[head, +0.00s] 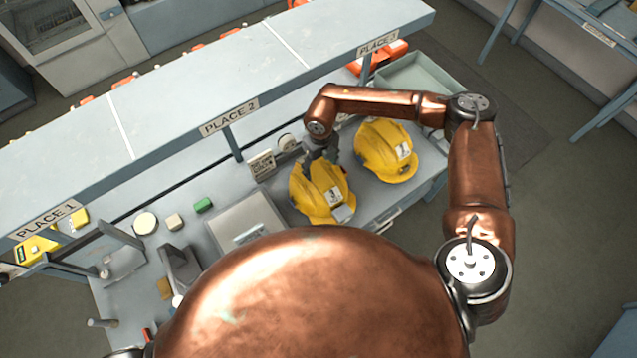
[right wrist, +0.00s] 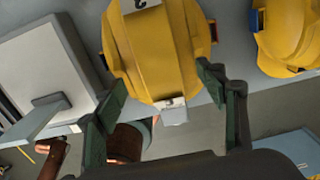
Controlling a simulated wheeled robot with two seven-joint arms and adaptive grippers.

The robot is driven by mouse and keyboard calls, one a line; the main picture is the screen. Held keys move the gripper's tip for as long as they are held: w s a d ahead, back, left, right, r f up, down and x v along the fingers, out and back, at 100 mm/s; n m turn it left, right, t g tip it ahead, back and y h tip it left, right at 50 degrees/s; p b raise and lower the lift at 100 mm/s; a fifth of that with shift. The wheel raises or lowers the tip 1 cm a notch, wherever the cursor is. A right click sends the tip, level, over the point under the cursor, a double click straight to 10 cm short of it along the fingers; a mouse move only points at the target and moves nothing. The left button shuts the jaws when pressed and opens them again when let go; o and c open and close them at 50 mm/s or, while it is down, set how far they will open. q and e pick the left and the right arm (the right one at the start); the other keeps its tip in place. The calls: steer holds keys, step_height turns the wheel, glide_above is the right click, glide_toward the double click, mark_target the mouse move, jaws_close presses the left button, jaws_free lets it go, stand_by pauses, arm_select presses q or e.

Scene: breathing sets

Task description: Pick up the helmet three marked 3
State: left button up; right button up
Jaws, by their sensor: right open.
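Two yellow helmets rest on the grey workbench. The left helmet (head: 312,203) is under my right gripper (head: 321,153); the right helmet (head: 378,158) stands beside it. Both carry pale labels, too small to read in the head view. In the right wrist view, the nearer helmet (right wrist: 160,55) fills the upper middle, its label cut by the top edge and its number unclear. My right gripper (right wrist: 163,88) is open, its fingers on either side of this helmet's lower part, with no clear grip. The other helmet (right wrist: 288,35) is at upper right.
A shelf (head: 170,92) marked PLACE 1, PLACE 2 and PLACE 3 runs above the bench's back. A grey case (head: 240,221) lies left of the helmets, a green block (head: 203,205) beyond it. A pale open bin (head: 425,77) stands at the bench's right end.

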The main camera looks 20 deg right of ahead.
mark_target(319, 175)
steer(key=f, duration=0.1)
steer(key=f+p, duration=0.1)
steer(key=f, duration=0.1)
steer(key=f+p, duration=0.1)
steer(key=shift+w+a+f, duration=0.15)
steer(key=shift+w+a, duration=0.1)
steer(key=shift+f, duration=0.55)
steer(key=shift+c, duration=0.6)
jaws_close()
